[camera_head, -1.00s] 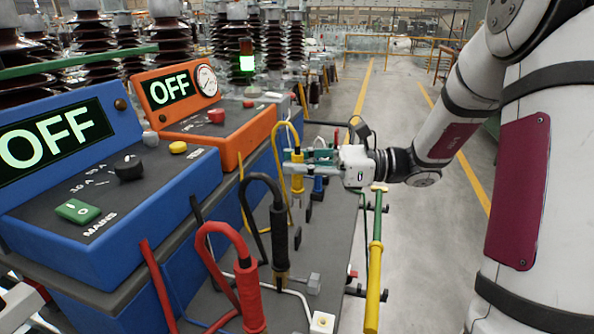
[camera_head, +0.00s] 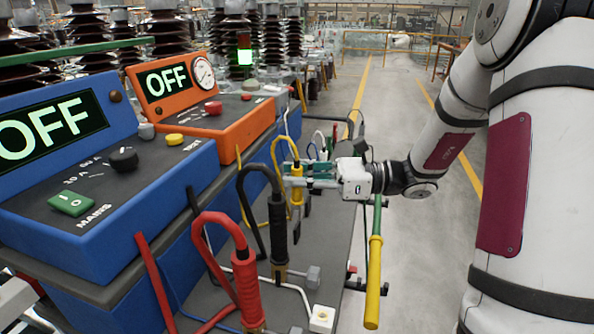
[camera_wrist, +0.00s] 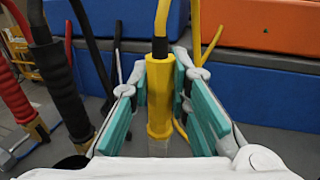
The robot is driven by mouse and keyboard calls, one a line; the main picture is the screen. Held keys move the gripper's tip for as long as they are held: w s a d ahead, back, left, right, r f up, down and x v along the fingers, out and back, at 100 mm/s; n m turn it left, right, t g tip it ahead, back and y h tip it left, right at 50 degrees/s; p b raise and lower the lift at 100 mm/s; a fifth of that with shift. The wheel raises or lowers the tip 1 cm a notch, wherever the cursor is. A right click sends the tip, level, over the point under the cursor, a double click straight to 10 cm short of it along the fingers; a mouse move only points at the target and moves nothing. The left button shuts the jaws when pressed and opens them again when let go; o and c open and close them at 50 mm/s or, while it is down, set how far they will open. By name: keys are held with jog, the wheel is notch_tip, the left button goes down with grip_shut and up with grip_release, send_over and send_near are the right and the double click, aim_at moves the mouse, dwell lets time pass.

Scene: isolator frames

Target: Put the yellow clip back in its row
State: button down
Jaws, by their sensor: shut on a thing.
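The yellow clip (camera_head: 297,187) is upright with its yellow cable looping from the top, over the grey bench. My gripper (camera_head: 301,175) reaches it from the right and is shut on it. In the wrist view the yellow clip (camera_wrist: 160,98) stands between the teal finger pads of my gripper (camera_wrist: 162,105). Its lower end is partly hidden. The black clip (camera_head: 277,232) and the red clip (camera_head: 247,289) stand nearer the camera along the bench. They also show at the left of the wrist view, the black clip (camera_wrist: 57,85) and the red clip (camera_wrist: 14,95).
The blue box (camera_head: 110,200) and orange box (camera_head: 210,115), both reading OFF, border the bench on the left. A yellow-and-green pole (camera_head: 374,275) is at its right edge. Open floor lies right.

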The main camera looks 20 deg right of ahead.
aim_at(298, 203)
jog(key=shift+f, duration=0.6)
jog(key=shift+p, duration=0.8)
dwell(1.6)
jog(key=shift+f+b, duration=0.7)
jog(key=shift+f, duration=1.05)
jog(key=c, duration=1.4)
grip_release()
jog(key=v, duration=1.2)
